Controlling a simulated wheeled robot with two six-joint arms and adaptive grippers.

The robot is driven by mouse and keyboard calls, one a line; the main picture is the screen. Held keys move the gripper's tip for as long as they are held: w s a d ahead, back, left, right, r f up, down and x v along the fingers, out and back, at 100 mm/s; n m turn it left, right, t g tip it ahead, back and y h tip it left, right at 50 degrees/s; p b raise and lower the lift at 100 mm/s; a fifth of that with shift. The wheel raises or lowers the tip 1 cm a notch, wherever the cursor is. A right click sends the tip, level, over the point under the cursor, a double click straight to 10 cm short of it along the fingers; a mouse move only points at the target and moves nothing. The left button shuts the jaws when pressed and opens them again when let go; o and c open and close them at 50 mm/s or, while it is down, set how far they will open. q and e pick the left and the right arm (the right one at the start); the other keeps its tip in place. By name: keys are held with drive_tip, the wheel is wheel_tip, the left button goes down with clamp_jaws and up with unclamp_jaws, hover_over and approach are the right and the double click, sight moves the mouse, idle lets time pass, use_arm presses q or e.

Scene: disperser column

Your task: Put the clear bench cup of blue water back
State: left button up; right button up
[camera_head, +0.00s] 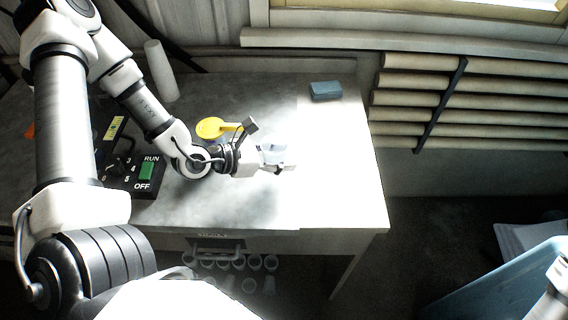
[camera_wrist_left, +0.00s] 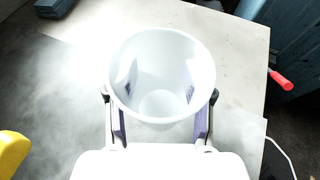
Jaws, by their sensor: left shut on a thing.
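The clear bench cup (camera_head: 272,152) is in my left gripper over the bright right part of the bench. In the left wrist view the cup (camera_wrist_left: 160,50) is upright, mouth toward the camera, with pale, see-through walls. I make out no blue water in it. My left gripper (camera_head: 277,160) is shut on the cup, one finger on each side, and these also show in the left wrist view (camera_wrist_left: 160,112). I cannot tell whether the cup's base touches the bench. My right gripper is not in view.
A yellow round thing (camera_head: 212,127) lies just behind my left wrist. A blue block (camera_head: 325,91) sits at the back of the bench (camera_head: 345,190). A RUN/OFF switch panel (camera_head: 147,182) is at left. A white cylinder (camera_head: 160,70) stands behind. Front right of the bench is bare.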

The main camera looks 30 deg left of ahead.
sight(285, 158)
use_arm(q)
drive_tip(key=shift+w+a+f, duration=0.1)
drive_tip(key=shift+w+a, duration=0.05)
drive_tip(key=shift+w, duration=0.45)
drive_tip(key=shift+w+a+f, duration=0.1)
drive_tip(key=shift+w, duration=0.5)
wheel_tip(285, 158, down, 3)
drive_tip(key=shift+r, duration=0.1)
drive_tip(key=shift+a+f, duration=0.1)
drive_tip(key=shift+f, duration=0.25)
drive_tip(key=o, duration=1.2)
